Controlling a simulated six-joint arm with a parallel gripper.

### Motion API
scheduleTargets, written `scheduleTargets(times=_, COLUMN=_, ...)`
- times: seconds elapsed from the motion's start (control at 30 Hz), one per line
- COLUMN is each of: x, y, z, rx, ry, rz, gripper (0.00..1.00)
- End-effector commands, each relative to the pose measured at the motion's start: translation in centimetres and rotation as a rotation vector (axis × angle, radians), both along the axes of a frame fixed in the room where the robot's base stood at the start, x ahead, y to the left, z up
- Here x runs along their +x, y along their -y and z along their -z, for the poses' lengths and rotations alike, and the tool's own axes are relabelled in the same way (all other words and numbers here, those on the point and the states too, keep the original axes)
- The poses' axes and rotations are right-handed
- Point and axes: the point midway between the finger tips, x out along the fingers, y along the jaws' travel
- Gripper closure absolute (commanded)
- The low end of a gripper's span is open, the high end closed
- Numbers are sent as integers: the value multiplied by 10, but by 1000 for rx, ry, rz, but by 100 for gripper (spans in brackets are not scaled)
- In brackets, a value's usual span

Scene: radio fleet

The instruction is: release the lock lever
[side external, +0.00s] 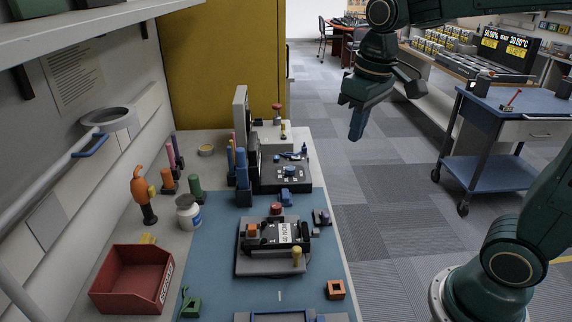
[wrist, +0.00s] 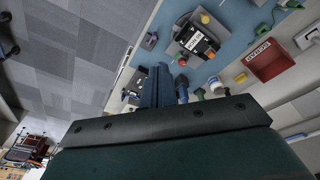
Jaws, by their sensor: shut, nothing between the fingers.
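A grey fixture (side external: 262,270) stands on the blue mat and holds a black device (side external: 268,237) with a white label. An orange block, a red knob (side external: 277,209) and a yellow-topped post (side external: 297,256) are at its edges. I cannot tell which part is the lock lever. The fixture also shows near the top of the wrist view (wrist: 176,51), with the black device (wrist: 192,38) on it. My gripper (side external: 356,127) is shut and empty, high above the floor side of the bench, up and right of the fixture. Its blue fingers show in the wrist view (wrist: 158,82), apart from the fixture.
Blue posts (side external: 242,170), a white bottle (side external: 188,212) and a red bin (side external: 132,279) are on the left. An orange square (side external: 335,290) lies at the front. Open air surrounds my gripper.

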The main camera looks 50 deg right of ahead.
Motion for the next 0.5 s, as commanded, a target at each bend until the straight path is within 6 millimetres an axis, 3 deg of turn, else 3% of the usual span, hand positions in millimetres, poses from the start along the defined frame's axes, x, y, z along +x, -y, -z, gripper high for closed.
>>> scheduleTargets(times=0.5, x=71, y=11, z=33, rx=-1, ry=-179, rz=2, gripper=100)
